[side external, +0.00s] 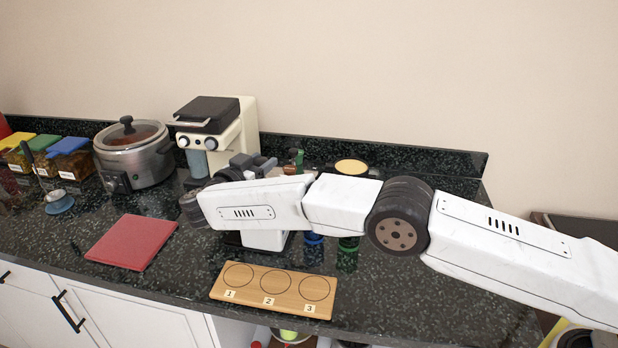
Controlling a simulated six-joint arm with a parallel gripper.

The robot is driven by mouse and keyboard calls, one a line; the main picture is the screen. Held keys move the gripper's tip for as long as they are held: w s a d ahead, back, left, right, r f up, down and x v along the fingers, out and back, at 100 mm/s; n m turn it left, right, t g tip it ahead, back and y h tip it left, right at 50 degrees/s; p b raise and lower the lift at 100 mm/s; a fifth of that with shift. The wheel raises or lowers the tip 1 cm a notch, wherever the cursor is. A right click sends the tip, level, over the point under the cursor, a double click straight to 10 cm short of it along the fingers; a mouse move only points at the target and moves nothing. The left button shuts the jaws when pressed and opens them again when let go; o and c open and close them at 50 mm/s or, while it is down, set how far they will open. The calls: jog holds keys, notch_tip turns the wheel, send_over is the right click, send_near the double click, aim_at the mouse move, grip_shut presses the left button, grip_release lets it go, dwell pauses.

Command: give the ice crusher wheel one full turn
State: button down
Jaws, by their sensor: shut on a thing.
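My arm reaches in from the right and covers most of the ice crusher. A pale block on a dark base, which looks like the crusher's lower body (265,240), shows under my forearm. My dark gripper (262,166) is partly seen just above the forearm's far end, behind it. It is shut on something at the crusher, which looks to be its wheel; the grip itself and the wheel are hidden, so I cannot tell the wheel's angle.
A cream coffee machine (233,142) stands close behind my gripper, with a slow cooker (133,152) to its left. A red mat (132,242) and a numbered wooden board (273,290) lie in front. Blue (314,249) and green (347,254) jars stand under my arm.

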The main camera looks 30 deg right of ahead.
jog(key=shift+c, duration=1.1)
grip_release()
jog(key=v, duration=0.7)
jog(key=shift+s+a, duration=0.25)
jog(key=shift+a, duration=0.1)
